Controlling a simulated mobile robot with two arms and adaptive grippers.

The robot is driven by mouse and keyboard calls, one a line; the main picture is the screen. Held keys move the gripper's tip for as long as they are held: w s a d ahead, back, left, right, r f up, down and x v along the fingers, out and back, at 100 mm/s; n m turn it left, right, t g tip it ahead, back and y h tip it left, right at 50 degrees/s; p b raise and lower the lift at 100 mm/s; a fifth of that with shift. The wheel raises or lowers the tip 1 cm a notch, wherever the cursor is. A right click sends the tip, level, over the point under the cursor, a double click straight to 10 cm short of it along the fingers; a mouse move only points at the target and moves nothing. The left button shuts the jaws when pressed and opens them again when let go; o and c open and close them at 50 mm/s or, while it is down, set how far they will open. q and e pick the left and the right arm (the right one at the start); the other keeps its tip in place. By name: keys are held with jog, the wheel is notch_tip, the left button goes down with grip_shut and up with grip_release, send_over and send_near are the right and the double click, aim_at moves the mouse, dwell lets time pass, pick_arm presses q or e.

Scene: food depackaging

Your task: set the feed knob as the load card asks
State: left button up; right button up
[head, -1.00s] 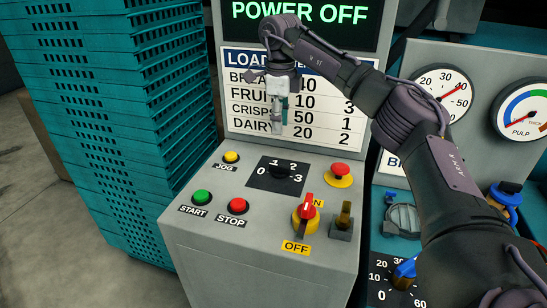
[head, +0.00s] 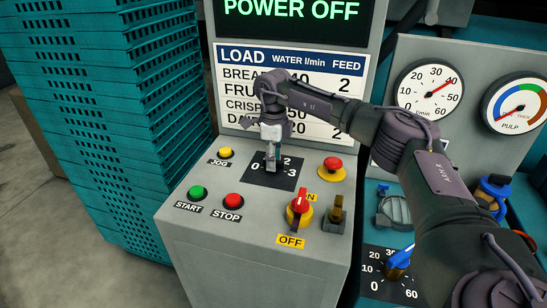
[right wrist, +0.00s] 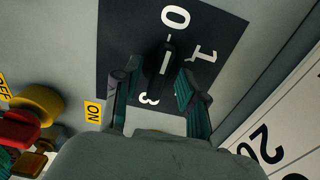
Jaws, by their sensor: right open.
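The feed knob (right wrist: 165,62) is a black bar knob on a black plate (head: 255,181) marked 0 to 3. My right gripper (head: 271,166) is over the plate, pointing down. In the wrist view its open fingers (right wrist: 160,78) stand either side of the knob, with gaps visible; the 2 is hidden there. The load card (head: 235,56) lists water and feed for several foods; my arm hides part of it. My left gripper is not in view.
A screen (head: 295,12) reads POWER OFF. Around the plate are JOG (head: 226,153), START (head: 196,193) and STOP (head: 234,202) buttons, a red mushroom button (head: 332,164) and a red-yellow switch (head: 300,208). Teal crates (head: 110,130) are stacked at left.

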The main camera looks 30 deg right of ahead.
jog(key=shift+c, duration=0.4)
grip_shut()
